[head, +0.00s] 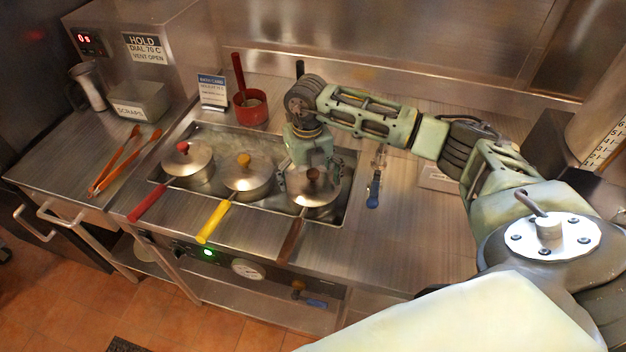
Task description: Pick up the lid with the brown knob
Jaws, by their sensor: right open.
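Three lidded pots stand in a row in a steel water well. The lid with the brown knob (313,173) is on the right pot, which has a brown handle (291,238). My left gripper is not in view.
A red pot (252,112) and a blue-white card (212,91) stand behind the well. Orange tongs (125,158) and a scraps bin (140,101) are at left. A blue-handled tool (373,190) lies right of the well. The counter right of it is mostly clear.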

